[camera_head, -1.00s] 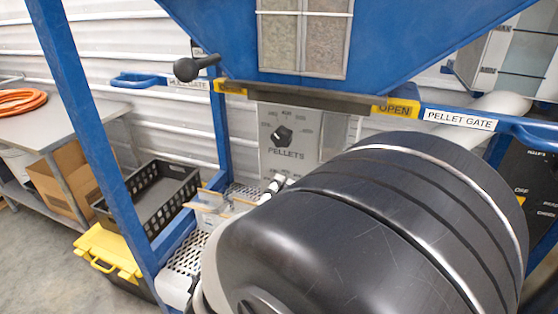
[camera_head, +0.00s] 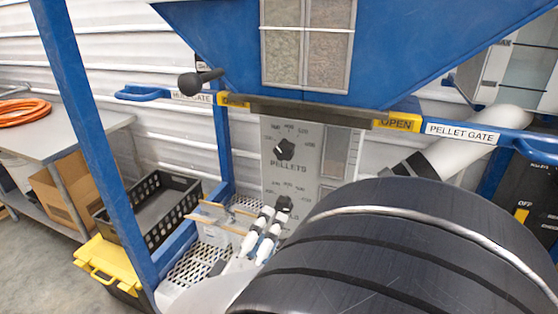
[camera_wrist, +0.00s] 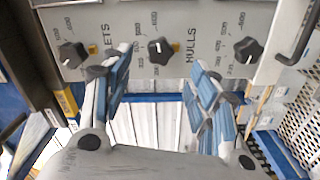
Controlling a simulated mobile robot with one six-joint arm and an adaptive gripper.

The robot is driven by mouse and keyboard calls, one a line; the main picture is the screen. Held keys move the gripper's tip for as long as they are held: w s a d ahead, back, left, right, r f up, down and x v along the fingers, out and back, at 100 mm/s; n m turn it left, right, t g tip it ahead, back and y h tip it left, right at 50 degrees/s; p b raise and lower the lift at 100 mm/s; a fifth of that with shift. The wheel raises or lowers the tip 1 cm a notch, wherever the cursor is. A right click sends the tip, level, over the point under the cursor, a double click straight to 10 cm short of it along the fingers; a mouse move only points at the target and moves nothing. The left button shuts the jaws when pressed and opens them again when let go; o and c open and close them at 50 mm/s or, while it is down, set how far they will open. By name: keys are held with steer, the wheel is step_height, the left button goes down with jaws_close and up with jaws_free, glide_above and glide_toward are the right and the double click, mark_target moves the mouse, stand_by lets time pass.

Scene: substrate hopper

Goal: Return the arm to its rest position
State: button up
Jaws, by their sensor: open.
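My gripper (camera_head: 274,211) shows in the head view with its pale fingers low in front of the grey PELLETS panel (camera_head: 292,165). In the wrist view my gripper (camera_wrist: 160,85) has its two blue-and-white fingers spread wide apart, with nothing between them. Beyond them, that view shows a grey control panel with several black knobs, among them a middle knob (camera_wrist: 162,52) and a right knob (camera_wrist: 247,50). My large black arm link (camera_head: 400,245) fills the lower right of the head view and hides much behind it.
A blue hopper (camera_head: 215,45) hangs above, with PELLET GATE (camera_head: 462,133) and OPEN labels along its lower bar. A blue post (camera_head: 85,125) stands at left. A black crate (camera_head: 170,225), a yellow-lidded box (camera_head: 105,258) and a table (camera_head: 60,135) with orange hose (camera_head: 22,110) lie beyond it.

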steer(key=shift+s, duration=0.2)
steer(key=s+d+f+m+g+h, duration=0.1)
steer(key=s+d+m+g+h, duration=0.3)
steer(key=d, duration=0.6)
steer(key=s+d+f+m+g+h, duration=0.1)
steer(key=s+d+m+g, duration=0.15)
steer(key=d+g, duration=0.55)
steer(key=s+d+f+m+g+y, duration=0.2)
steer(key=s+d+f+y, duration=0.1)
steer(key=s+d, duration=0.4)
steer(key=s+a+r+m+t+y, duration=0.1)
steer(key=s+a+y, duration=0.3)
steer(key=a+y, duration=0.4)
steer(key=shift+s+r+m+t, duration=0.4)
steer(key=shift+r+m, duration=0.1)
steer(key=shift+m, duration=0.25)
